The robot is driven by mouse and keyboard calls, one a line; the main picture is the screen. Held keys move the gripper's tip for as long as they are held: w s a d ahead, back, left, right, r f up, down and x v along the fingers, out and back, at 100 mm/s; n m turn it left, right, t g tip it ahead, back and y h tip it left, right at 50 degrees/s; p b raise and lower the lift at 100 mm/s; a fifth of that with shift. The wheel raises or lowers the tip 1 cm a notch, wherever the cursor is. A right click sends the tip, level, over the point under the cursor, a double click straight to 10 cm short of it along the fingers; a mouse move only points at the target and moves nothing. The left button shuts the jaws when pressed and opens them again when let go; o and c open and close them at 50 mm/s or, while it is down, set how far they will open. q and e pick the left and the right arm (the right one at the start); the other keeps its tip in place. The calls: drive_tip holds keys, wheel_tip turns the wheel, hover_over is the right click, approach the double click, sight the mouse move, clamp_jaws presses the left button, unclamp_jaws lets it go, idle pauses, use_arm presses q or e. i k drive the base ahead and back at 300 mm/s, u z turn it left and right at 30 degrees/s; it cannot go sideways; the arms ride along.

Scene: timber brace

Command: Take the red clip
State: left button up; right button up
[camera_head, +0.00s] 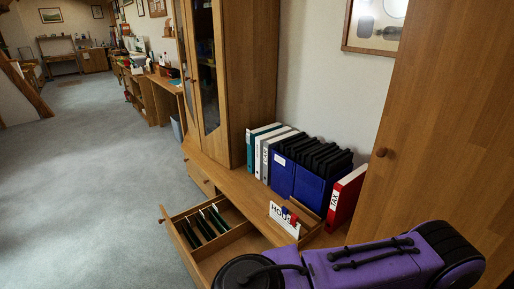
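A small red piece (293,219), which looks like the red clip, is at the upper edge of a white card (281,222) with "HOUSE" lettering. A small blue piece (285,211) is right beside it. They are too small to make out their exact shape or whether they grip the card. The card leans upright on the low wooden cabinet top, behind the open drawer. A purple and black arm link of mine fills the lower right, in front of the cabinet. Neither of my grippers is in view.
An open drawer (220,253) holds several dark files (201,226) in its left compartment. White, teal and blue binders, black folders (318,157) and a red "TAX" binder (346,196) stand behind the card. A tall wooden cabinet door (440,130) is at right. Carpet at left is clear.

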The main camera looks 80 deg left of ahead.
sight(294, 218)
drive_tip(key=u, duration=0.85)
drive_tip(key=i, duration=0.8)
drive_tip(key=u, duration=2.65)
drive_tip(key=i, duration=0.5)
drive_tip(key=z, duration=0.1)
